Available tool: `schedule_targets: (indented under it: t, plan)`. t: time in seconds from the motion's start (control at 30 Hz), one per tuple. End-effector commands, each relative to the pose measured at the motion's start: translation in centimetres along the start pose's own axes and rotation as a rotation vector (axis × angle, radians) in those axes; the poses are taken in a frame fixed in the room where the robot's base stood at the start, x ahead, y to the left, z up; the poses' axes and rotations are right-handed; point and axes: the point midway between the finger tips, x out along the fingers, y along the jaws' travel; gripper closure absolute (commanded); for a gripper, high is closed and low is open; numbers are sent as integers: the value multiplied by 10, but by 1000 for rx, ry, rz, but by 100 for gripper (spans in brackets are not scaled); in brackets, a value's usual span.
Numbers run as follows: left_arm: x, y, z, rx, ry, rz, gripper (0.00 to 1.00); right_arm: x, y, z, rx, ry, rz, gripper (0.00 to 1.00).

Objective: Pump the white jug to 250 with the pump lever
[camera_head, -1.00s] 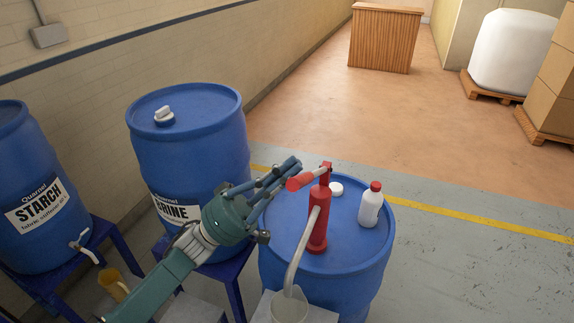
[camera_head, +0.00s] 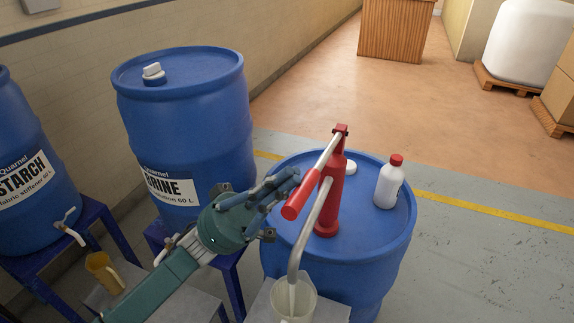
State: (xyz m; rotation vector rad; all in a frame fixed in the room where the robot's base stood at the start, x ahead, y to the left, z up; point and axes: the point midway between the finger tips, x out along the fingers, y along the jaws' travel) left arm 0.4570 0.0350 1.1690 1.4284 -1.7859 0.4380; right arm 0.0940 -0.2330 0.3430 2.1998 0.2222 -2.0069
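The red pump (camera_head: 331,205) stands upright on a blue drum (camera_head: 385,247). Its pump lever (camera_head: 297,200), a silver rod with a red grip, slopes down to the left from the pump's top. A curved pale spout (camera_head: 308,232) reaches down into the white jug (camera_head: 293,306) at the drum's front; a pale streak shows below the spout's end. The jug's markings and level cannot be read. My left gripper (camera_head: 287,186) is beside the red grip on its left, fingers pointing at it. Whether it touches the grip or is closed is unclear. My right gripper is out of view.
A white bottle with a red cap (camera_head: 389,182) and a white cap (camera_head: 348,167) are on the pump's drum. The brine drum (camera_head: 185,125) and starch drum (camera_head: 22,180) stand on blue stands at left. A yellow cup (camera_head: 104,272) sits below the starch tap.

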Motion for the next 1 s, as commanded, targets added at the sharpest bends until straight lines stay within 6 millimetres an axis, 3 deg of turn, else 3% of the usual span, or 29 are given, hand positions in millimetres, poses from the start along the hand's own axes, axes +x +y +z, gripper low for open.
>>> schedule_targets:
  t: [0.03,0.17,0.3,0.57,1.0]
  plan:
    - [-12,0,13,-3,-6,-6,100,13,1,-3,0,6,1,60]
    - [-23,0,23,-3,-6,-7,100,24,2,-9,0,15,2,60]
    - [-30,0,29,-3,-7,-6,100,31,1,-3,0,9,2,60]
    - [-34,-1,34,-5,-8,-6,100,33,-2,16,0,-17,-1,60]
    - [-39,-2,35,-8,-9,-11,100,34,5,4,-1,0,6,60]
